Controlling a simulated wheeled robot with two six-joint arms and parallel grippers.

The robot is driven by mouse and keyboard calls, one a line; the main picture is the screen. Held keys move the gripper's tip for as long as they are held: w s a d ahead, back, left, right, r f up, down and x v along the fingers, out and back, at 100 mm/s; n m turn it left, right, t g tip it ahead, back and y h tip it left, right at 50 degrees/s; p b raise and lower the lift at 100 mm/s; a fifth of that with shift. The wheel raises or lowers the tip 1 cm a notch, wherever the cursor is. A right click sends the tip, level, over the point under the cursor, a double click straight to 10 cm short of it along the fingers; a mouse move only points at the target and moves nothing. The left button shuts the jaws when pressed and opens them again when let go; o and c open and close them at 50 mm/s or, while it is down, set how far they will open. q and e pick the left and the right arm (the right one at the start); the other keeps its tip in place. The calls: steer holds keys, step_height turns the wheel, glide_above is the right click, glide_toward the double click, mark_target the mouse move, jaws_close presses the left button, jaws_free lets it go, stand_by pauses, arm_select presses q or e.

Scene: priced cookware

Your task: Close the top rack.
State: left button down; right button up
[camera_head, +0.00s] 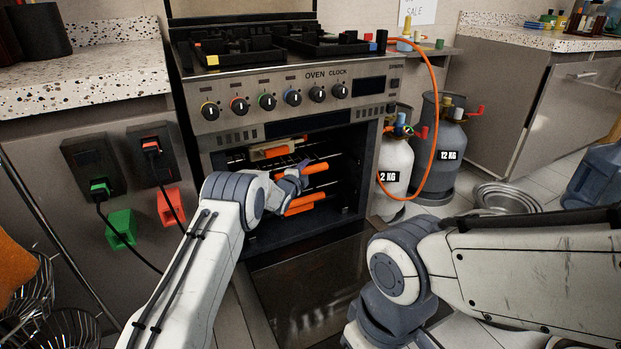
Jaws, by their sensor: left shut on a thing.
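The oven (290,120) stands with its front open and its door (305,290) folded down. Inside are dark wire racks with orange bar handles. The uppermost orange piece (277,151) sits beside a pale part near the top of the cavity. A middle orange handle (315,168) lies below it, and a lower orange handle (305,201) lies under that. My left gripper (301,174) reaches in from the left and is shut on the middle handle, which shows on both sides of it. Which rack this handle belongs to is hard to tell. My right gripper is out of view; only its arm shows.
Grey and white gas cylinders (440,150) with an orange hose (433,85) stand right of the oven. A counter (80,70) with sockets and plugs on its front is at left. Metal lids (505,196) and a blue water jug (595,175) are on the right floor.

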arm_select(q)
steer(key=shift+w+d, duration=0.1)
steer(key=shift+w, duration=0.35)
steer(key=c, duration=0.6)
jaws_free()
steer(key=shift+a, duration=0.35)
steer(key=p+v, duration=0.4)
steer(key=v, duration=0.6)
steer(key=shift+s+a, duration=0.1)
steer(key=shift+s, duration=0.1)
